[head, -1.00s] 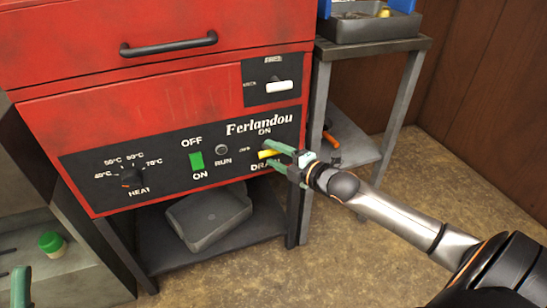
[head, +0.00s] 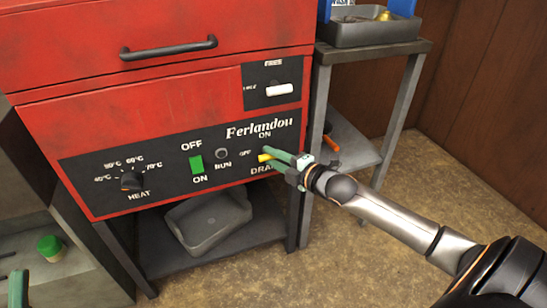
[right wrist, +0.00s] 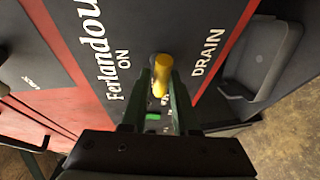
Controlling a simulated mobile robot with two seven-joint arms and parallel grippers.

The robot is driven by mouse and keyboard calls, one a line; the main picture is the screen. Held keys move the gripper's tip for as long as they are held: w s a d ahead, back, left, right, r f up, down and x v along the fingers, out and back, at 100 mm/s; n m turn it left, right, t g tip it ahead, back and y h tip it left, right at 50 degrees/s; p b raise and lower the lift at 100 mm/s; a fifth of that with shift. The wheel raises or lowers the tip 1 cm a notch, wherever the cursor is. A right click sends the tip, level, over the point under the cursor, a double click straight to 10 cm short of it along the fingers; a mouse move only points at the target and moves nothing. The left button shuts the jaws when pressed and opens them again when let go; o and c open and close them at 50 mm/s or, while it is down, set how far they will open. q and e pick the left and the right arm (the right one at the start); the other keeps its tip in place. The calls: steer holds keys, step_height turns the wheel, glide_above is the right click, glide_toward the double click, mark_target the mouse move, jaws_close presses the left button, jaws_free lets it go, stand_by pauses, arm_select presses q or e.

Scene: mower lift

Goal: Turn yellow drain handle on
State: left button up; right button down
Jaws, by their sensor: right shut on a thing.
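The yellow drain handle (head: 264,157) is on the black control panel of the red machine, between the ON label above and the DRAIN label below. It also shows in the right wrist view (right wrist: 162,76), standing out between the fingers. My right gripper (head: 271,154) is shut on the handle, its green fingers on either side; they partly hide it in the head view. In the right wrist view the right gripper (right wrist: 162,92) has the handle between its fingertips. A small part of my left gripper (head: 19,288) shows at the lower left edge; its jaw opening is unclear.
The panel also has a heat knob (head: 131,181), a green switch (head: 196,163) and a white lever (head: 279,89). A grey tray (head: 209,220) sits on the shelf below. A grey side table (head: 372,50) stands to the right. The floor (head: 430,190) at right is clear.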

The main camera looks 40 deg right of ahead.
stand_by(0.5)
steer(key=m+t+p, duration=0.1)
steer(key=m, duration=0.1)
steer(key=shift+f+m+y, duration=0.15)
steer(key=shift+m+y, duration=0.15)
steer(key=shift+m, duration=0.1)
steer(key=m+t, duration=0.1)
steer(key=m, duration=0.2)
steer(key=shift+d+f+t+p, duration=0.1)
steer(key=shift+f+t+p, duration=0.05)
steer(key=shift+t+p, duration=0.2)
steer(key=m+t+h, duration=0.1)
steer(key=m, duration=0.3)
steer(key=m+t+h, duration=0.1)
steer(key=m, duration=0.4)
steer(key=m+t+h, duration=0.2)
steer(key=m, duration=0.2)
steer(key=shift+f, duration=0.25)
steer(key=shift+m, duration=0.5)
steer(key=c, duration=0.7)
jaws_free()
